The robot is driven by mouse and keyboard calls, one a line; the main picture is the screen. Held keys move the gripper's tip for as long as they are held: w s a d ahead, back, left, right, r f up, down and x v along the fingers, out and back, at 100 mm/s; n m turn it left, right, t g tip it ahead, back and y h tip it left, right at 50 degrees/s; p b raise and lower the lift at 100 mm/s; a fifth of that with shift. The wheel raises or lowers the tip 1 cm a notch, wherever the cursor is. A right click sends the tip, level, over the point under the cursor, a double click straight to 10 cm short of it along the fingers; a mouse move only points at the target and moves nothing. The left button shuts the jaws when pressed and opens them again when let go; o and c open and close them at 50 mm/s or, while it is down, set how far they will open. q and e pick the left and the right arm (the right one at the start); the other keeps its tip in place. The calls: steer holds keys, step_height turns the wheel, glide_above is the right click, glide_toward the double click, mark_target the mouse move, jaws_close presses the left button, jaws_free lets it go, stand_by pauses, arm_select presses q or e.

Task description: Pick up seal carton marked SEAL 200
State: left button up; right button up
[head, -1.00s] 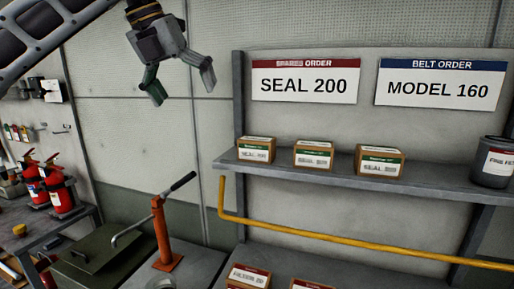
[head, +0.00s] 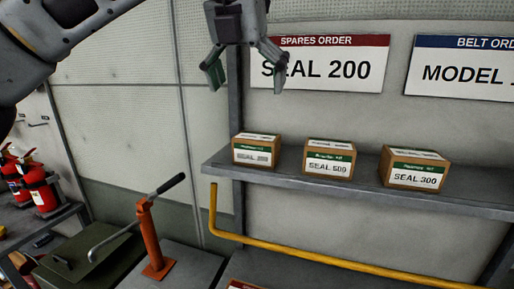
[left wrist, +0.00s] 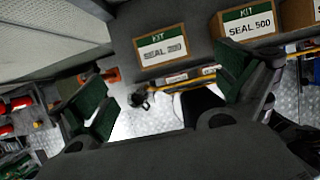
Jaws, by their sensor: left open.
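Three brown seal cartons with white and green labels stand in a row on the grey shelf (head: 340,184). The left carton (head: 256,150) has a blurred label that seems to read SEAL 200; it also shows in the left wrist view (left wrist: 165,46). The middle carton (head: 329,159) reads SEAL 500 and shows at the right in the left wrist view (left wrist: 250,27). The right carton (head: 414,169) reads SEAL 300. My left gripper (head: 244,78) is open and empty, above the left carton and apart from it. My right gripper is not in view.
A SEAL 200 sign (head: 330,65) and a belt order sign (head: 465,70) hang above the shelf. A yellow rail (head: 310,262) runs below it. An orange lever stand (head: 155,238) is at lower left, with fire extinguishers (head: 40,190) farther left.

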arm_select(q)
glide_above(256, 136)
steer(key=s, duration=0.2)
steer(key=f, duration=0.7)
steer(key=shift+a, duration=0.4)
steer(key=shift+w+f, duration=0.1)
steer(key=shift+f, duration=0.3)
steer(key=shift+d, duration=0.1)
steer(key=shift+w+f, duration=0.1)
steer(key=shift+f, duration=0.25)
steer(key=p+x, duration=0.1)
steer(key=x, duration=0.2)
steer(key=shift+w+d+f, duration=0.1)
steer(key=shift+w+f, duration=0.05)
steer(key=shift+f, duration=0.1)
steer(key=shift+w+f, duration=0.15)
steer(key=shift+f, duration=0.25)
steer(key=shift+c, duration=0.6)
steer(key=c, duration=0.9)
steer(key=shift+o, duration=0.2)
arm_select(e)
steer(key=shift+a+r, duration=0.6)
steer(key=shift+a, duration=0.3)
